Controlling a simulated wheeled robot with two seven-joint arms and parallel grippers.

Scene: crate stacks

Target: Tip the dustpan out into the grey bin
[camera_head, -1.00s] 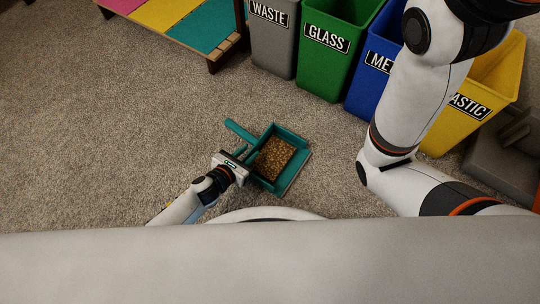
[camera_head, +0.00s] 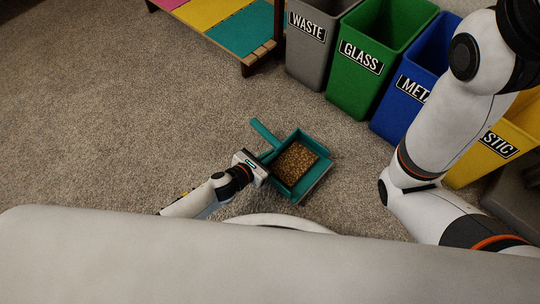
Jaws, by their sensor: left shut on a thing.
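A teal dustpan (camera_head: 316,178) with brown granular debris (camera_head: 296,164) in its pan is held low in front of me, above the carpet. My left gripper (camera_head: 262,164) is shut on the dustpan at its near left side; the fingertips are partly hidden. The pan looks roughly level and the debris lies inside it. The grey bin (camera_head: 307,62), labelled WASTE, stands at the top middle, farther away than the dustpan. My right arm comes in at the right; its gripper is out of view.
A green GLASS bin (camera_head: 354,88), a blue METAL bin (camera_head: 396,118) and a yellow bin (camera_head: 476,163) stand in a row right of the grey bin. A low bench with coloured panels (camera_head: 240,28) is left of it. Carpet (camera_head: 130,110) at left is clear.

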